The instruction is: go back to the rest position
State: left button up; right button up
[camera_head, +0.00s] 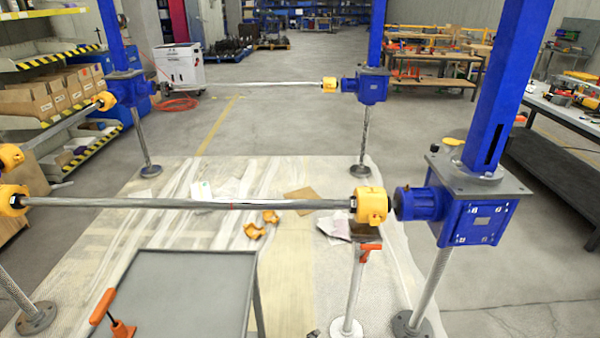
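Neither of my grippers shows in the head view. A blue screw jack (480,222) stands large at the right, with a blue column above and a threaded screw below. A yellow coupling (370,205) sits beside its blue input flange, on the right end of a long grey shaft (200,204). Another yellow coupling (12,200) is on the shaft's left end. Two more blue jacks stand farther back, one left (125,92) and one at the centre right (372,86), with a second shaft (250,85) between them.
A grey tray-like table (190,290) with an orange-handled tool (105,308) is in front. A white stand (350,295) with an orange top is near the front jack. Yellow coupling parts (255,230) lie on the floor sheet. Shelves with boxes (35,95) line the left; a workbench (560,115) is right.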

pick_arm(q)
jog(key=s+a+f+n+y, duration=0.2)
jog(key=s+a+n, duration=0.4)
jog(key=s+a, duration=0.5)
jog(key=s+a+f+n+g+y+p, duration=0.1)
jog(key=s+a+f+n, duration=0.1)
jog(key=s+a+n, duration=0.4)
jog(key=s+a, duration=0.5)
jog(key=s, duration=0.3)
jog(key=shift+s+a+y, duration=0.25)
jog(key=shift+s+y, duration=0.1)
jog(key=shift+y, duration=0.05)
